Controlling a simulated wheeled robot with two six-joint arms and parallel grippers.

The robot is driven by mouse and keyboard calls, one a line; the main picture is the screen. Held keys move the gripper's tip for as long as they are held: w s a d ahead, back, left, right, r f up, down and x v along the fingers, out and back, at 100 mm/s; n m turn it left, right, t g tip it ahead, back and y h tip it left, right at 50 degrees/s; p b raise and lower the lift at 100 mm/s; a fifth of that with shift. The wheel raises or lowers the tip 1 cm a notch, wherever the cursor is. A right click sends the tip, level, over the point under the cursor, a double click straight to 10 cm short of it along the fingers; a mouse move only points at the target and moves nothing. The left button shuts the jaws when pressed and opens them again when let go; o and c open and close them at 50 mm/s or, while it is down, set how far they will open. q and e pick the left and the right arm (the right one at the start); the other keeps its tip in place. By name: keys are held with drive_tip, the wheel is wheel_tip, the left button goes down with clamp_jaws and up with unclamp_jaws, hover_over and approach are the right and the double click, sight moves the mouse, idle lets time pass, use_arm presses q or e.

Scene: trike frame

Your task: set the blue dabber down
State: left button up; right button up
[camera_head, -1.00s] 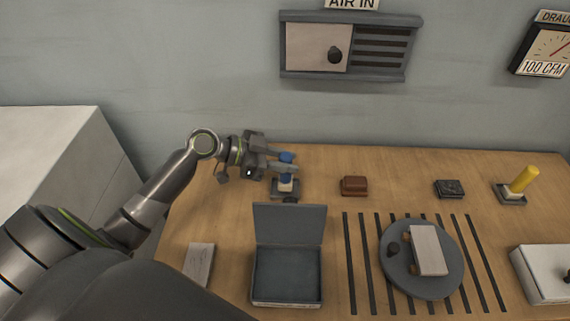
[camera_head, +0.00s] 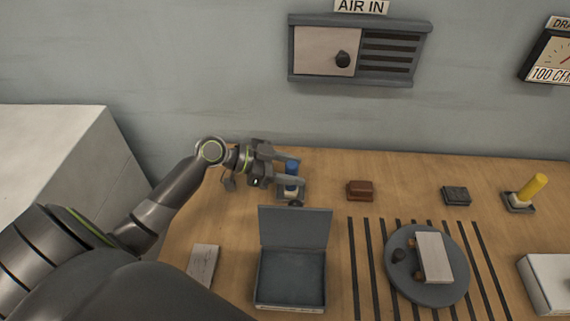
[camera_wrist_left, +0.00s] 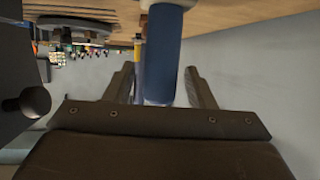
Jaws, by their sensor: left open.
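The blue dabber (camera_head: 291,169) stands upright on a small dark holder (camera_head: 281,193) at the back left of the bench. My left gripper (camera_head: 296,173) is open, with one finger on either side of the dabber. In the left wrist view, the blue dabber (camera_wrist_left: 164,55) shows between the two spread fingers (camera_wrist_left: 162,88), with a gap at the right finger. The dabber's lower end and its seat in the holder are partly hidden in the head view. My right gripper is out of view.
An open grey box (camera_head: 290,281) stands just in front of the holder. A brown block (camera_head: 360,190), a dark block (camera_head: 456,196) and a yellow dabber (camera_head: 533,186) in its holder stand to the right. A round turntable (camera_head: 440,292) carries a pale block.

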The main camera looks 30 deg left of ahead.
use_arm(q)
drive_tip(key=shift+r, duration=0.25)
drive_tip(key=shift+s+a+f, duration=0.1)
drive_tip(key=shift+s+a, duration=0.05)
drive_tip(key=shift+a, duration=0.15)
drive_tip(key=b+v, duration=0.1)
drive_tip(key=v, duration=1)
drive_tip(key=shift+r, duration=0.2)
drive_tip(key=shift+s, duration=0.1)
